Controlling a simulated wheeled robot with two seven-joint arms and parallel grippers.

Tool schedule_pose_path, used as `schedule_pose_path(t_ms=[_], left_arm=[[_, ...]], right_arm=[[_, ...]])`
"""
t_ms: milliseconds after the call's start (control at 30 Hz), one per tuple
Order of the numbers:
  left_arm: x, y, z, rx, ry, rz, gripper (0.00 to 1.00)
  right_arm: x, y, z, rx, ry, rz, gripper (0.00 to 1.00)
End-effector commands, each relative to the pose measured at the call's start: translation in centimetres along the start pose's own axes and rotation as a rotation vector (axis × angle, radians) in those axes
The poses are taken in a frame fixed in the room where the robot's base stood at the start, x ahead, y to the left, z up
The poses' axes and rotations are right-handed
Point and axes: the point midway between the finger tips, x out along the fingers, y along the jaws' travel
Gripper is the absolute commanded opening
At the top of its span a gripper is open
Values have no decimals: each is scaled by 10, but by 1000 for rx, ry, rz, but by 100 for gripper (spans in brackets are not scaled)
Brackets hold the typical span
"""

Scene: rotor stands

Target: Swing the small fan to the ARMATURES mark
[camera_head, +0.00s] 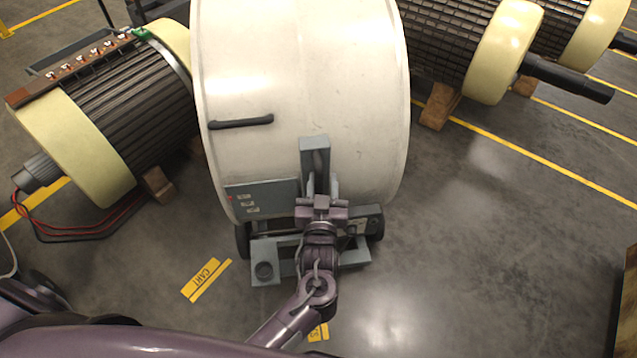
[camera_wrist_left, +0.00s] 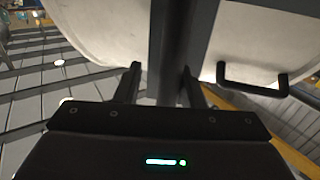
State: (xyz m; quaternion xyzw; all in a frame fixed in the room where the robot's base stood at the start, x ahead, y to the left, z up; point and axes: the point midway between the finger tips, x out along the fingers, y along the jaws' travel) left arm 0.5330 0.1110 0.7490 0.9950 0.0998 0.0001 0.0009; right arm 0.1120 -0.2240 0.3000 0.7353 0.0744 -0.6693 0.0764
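The fan (camera_head: 300,90) is a big white drum on a low grey wheeled base (camera_head: 285,262), with a black handle (camera_head: 240,122) on its side. A grey upright post (camera_head: 315,155) stands against the drum. My left gripper (camera_head: 320,198) is at this post. In the left wrist view its two fingers (camera_wrist_left: 162,84) stand apart, one on each side of the grey post (camera_wrist_left: 165,40); whether they press on it is unclear. A yellow floor mark (camera_head: 318,332) is mostly hidden under my left arm, with only an end letter like S showing. My right gripper is not in view.
A yellow CART mark (camera_head: 205,278) is on the floor left of the base. A ribbed rotor (camera_head: 120,100) with red and black cables stands close left. More rotors (camera_head: 505,50) on wooden blocks stand at upper right. The floor at right is clear up to a wooden edge (camera_head: 625,300).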

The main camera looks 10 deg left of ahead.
Motion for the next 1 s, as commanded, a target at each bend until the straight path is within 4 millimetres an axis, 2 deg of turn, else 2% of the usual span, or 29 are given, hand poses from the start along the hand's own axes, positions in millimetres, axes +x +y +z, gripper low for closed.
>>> schedule_pose_path(t_ms=[567,1000], left_arm=[[-3,0,0,-1,2,0,39],[-67,0,0,-1,2,1,39]], right_arm=[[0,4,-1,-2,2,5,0],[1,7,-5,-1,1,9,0]])
